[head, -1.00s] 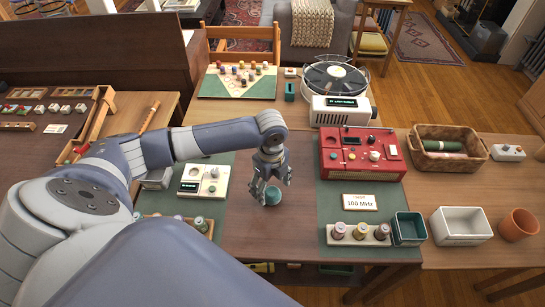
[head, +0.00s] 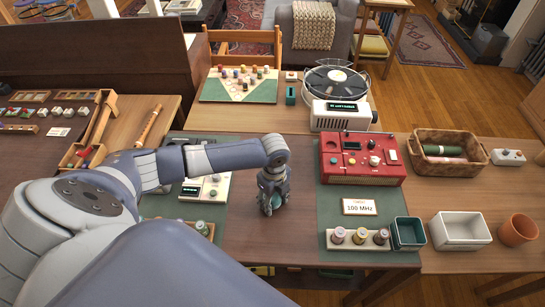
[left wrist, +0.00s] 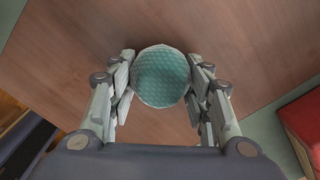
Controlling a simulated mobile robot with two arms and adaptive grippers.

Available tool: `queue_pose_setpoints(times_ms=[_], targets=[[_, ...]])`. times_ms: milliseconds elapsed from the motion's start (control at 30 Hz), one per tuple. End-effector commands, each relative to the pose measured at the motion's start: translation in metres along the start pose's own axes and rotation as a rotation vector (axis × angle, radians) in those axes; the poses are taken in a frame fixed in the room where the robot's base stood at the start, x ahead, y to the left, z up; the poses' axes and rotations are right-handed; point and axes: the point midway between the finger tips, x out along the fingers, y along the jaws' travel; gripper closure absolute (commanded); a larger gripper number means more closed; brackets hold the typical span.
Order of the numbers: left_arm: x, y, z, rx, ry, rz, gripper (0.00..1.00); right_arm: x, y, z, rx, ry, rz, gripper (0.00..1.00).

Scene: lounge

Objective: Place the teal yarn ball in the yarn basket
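The teal yarn ball (head: 271,203) is on the brown middle strip of the table, between the two green mats. In the left wrist view the ball (left wrist: 162,76) is between my left gripper's fingers, which touch or nearly touch both sides. My left gripper (head: 272,199) points down over the ball and looks shut on it; in the head view its fingers hide much of the ball. The wicker yarn basket (head: 452,170) stands on the right-hand table and has a green roll and a pink roll in it. My right gripper is not in view.
A red radio-like device (head: 362,175) stands right of my left gripper, with a 100 MHz card (head: 359,207) in front. A spool rack (head: 332,241), a green box (head: 408,233), a white box (head: 460,231) and a terracotta pot (head: 518,227) stand at the front right.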

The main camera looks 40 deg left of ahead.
Motion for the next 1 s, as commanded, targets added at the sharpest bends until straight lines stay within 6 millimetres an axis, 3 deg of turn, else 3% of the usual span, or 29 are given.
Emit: queue_pose_setpoints(times_ms=[467, 700, 1000], targets=[[-0.006, -0.001, 0.000, 0.001, 0.000, -0.001, 0.82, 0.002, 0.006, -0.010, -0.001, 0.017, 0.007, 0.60], [-0.037, -0.002, 0.001, 0.001, 0.000, -0.006, 0.82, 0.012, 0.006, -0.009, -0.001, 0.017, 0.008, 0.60], [-0.039, 0.071, -0.004, 0.002, -0.003, 0.004, 0.82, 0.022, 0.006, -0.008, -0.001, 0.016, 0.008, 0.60]])
